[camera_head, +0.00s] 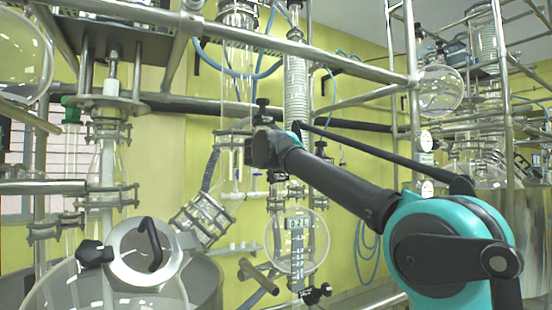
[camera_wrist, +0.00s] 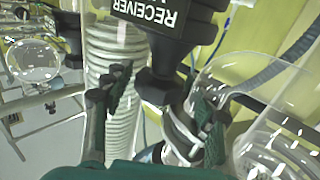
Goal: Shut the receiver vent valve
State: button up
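In the wrist view a black label reading RECEIVER (camera_wrist: 150,12), upside down and cut off by the top edge, sits above a black valve knob (camera_wrist: 158,86). My gripper (camera_wrist: 166,103) is open, with one dark finger left of the knob and the other to its right and lower. The knob lies between the fingers' directions; I cannot tell whether either finger touches it. In the head view my gripper (camera_head: 266,148) is at the glass column, just below a small black fitting (camera_head: 263,110); its fingers are largely hidden by the wrist.
A coiled glass condenser (camera_wrist: 112,70) stands close behind the left finger. Clear curved glass (camera_wrist: 270,125) is close on the right. In the head view, a round glass flask (camera_head: 296,243) hangs below my arm, and a metal rail (camera_head: 300,48) crosses above.

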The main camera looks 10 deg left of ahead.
jog(key=shift+d, duration=0.1)
jog(key=shift+d+n+y, duration=0.15)
jog(key=shift+n+y, duration=0.65)
jog(key=shift+y, duration=0.4)
jog(key=n+g+y, duration=0.1)
jog(key=n+y, duration=0.2)
jog(key=y, duration=0.1)
jog(key=n+g+y, duration=0.1)
jog(key=n+y, duration=0.1)
jog(key=y, duration=0.2)
jog(key=shift+w+n, duration=0.1)
jog(key=shift+n, duration=0.3)
jog(key=shift+a+n+g+y, duration=0.2)
jog(key=shift+n+g+y, duration=0.4)
jog(key=shift+y, duration=0.4)
